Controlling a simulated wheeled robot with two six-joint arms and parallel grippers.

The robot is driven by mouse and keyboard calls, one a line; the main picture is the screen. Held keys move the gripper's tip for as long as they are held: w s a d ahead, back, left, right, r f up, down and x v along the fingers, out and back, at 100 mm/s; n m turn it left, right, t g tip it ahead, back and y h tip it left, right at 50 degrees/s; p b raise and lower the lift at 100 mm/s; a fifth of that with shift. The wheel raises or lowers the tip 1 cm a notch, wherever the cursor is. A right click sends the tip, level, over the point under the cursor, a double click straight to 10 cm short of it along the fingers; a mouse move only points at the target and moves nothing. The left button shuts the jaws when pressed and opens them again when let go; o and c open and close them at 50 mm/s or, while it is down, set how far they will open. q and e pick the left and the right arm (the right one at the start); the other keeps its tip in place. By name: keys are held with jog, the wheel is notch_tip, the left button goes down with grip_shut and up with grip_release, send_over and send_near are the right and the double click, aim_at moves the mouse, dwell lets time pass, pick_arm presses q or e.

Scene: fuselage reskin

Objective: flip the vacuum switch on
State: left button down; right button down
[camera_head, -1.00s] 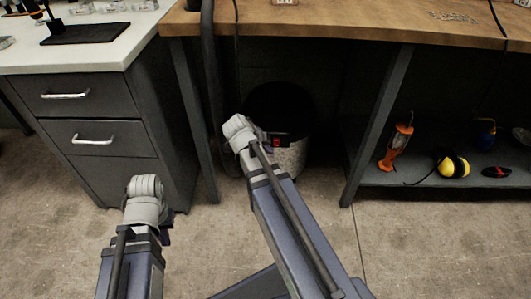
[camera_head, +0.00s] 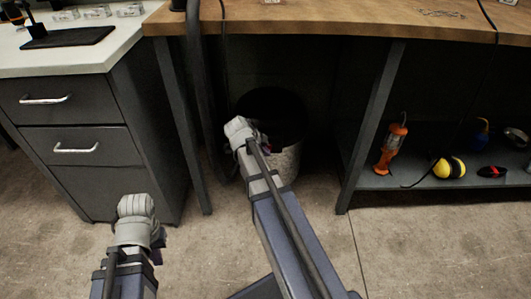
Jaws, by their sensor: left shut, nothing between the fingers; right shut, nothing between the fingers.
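The vacuum (camera_head: 272,112) stands on the floor under the wooden bench, with a dark top and a pale speckled lower drum. My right arm reaches in front of it. My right gripper (camera_head: 263,142) is shut and empty at the vacuum's front, mostly hidden behind my grey wrist; whether it touches cannot be told. The red switch is hidden behind this wrist and gripper. My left gripper (camera_head: 160,241) is shut and empty, low in front of the drawer cabinet, mostly hidden by its own wrist and apart from the vacuum.
A grey drawer cabinet (camera_head: 85,165) stands at left. A dark hose (camera_head: 192,80) runs down beside the vacuum. A slanted bench leg (camera_head: 372,125) stands to its right. A low shelf (camera_head: 430,182) holds an orange lamp (camera_head: 391,148) and yellow earmuffs (camera_head: 449,167). The front floor is clear.

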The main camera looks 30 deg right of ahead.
jog(key=shift+w+d+f+b, duration=0.2)
jog(key=shift+w+f+b, duration=0.1)
jog(key=shift+f+b, duration=0.1)
jog(key=shift+r, duration=0.1)
